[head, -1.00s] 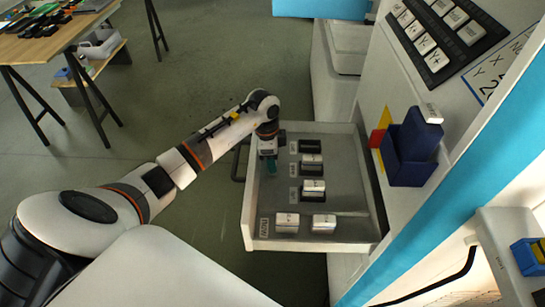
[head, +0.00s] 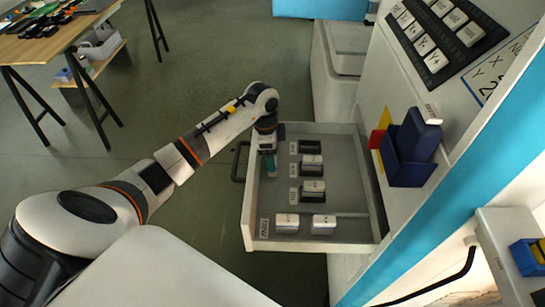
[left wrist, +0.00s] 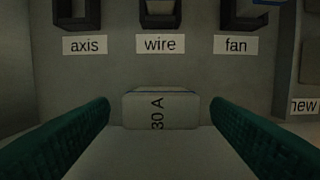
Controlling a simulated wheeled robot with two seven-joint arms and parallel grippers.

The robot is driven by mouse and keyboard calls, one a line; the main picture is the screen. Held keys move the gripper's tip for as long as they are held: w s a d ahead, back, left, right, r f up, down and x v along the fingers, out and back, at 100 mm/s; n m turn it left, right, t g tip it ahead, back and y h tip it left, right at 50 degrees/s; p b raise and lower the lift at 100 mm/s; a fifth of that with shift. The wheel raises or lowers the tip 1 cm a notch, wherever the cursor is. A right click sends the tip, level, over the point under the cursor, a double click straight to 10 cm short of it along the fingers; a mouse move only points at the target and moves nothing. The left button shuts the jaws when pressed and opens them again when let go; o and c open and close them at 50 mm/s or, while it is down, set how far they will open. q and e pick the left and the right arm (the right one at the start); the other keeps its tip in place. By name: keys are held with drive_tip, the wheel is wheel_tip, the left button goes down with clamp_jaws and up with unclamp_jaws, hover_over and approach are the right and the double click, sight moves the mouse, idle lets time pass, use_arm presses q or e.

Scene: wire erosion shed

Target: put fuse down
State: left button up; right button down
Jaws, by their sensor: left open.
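My left gripper (head: 268,164) points down into the left part of the open drawer (head: 340,246). In the left wrist view, its green fingers (left wrist: 160,112) are open on either side of a pale fuse (left wrist: 135,112) marked "30 A". A gap shows between the fuse and each finger. The fuse is below the row of labels axis, wire and fan; in the head view my gripper hides it. The axis socket (left wrist: 77,14) looks dark and empty. The wire socket (left wrist: 160,20) and fan socket (left wrist: 243,20) hold pale blocks. My right gripper is out of view.
Two pale fuses (head: 287,222) (head: 323,223) stand at the drawer's near end by the "new" label. A blue bin (head: 411,150) is mounted on the cabinet to the right. Bare drawer floor (head: 345,180) lies right of the sockets.

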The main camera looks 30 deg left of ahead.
use_arm(q)
wheel_tip(320, 180, up, 10)
drive_tip(key=a, duration=0.1)
drive_tip(key=shift+s, duration=0.35)
drive_tip(key=shift+d+f, duration=0.1)
drive_tip(key=shift+f, duration=0.1)
